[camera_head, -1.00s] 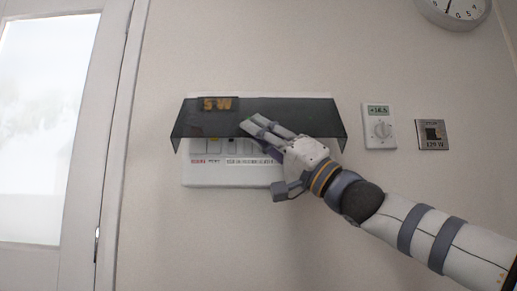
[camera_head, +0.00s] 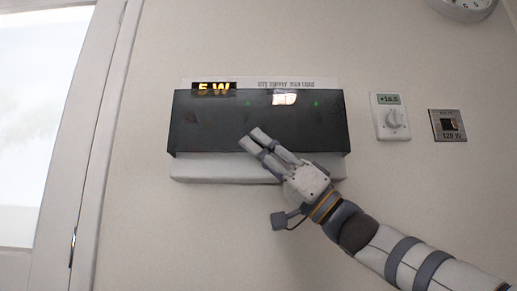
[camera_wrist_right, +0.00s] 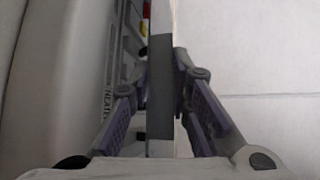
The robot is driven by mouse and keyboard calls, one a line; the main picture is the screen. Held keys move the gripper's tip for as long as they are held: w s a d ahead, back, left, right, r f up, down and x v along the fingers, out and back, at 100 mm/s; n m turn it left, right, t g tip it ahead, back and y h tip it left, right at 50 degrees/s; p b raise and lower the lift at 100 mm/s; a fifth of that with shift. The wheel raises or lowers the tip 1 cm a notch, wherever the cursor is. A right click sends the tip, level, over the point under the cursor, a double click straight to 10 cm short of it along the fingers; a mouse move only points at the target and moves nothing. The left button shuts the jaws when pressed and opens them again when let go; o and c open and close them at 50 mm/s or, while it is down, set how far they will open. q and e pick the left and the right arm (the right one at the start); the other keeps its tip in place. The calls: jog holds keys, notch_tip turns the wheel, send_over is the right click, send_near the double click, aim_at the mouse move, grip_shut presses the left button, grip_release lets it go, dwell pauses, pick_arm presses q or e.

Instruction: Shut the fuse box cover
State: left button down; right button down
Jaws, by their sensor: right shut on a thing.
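The fuse box (camera_head: 222,169) is a white box on the wall. Its dark, see-through cover (camera_head: 210,125) hangs down over most of the front, with the white lower strip showing below. My right gripper (camera_head: 254,138) is at the cover's lower edge, right of the middle, with one finger in front. In the right wrist view the cover (camera_wrist_right: 160,100) shows edge-on between the fingers, which are shut on it. The box face lies to the left there, with a gap between it and the cover. My left gripper is not in view.
A white thermostat (camera_head: 391,116) and a small metal switch plate (camera_head: 448,125) are on the wall to the right. A round clock (camera_head: 466,8) is at the top right. A door (camera_head: 75,150) stands at the left. The wall below the box is clear.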

jog(key=shift+w+f, duration=0.1)
jog(key=shift+f, duration=0.05)
jog(key=c, duration=1.5)
grip_release()
jog(key=shift+d, duration=0.1)
jog(key=v, duration=1.1)
jog(key=shift+d+f, duration=0.25)
jog(key=shift+f, duration=0.05)
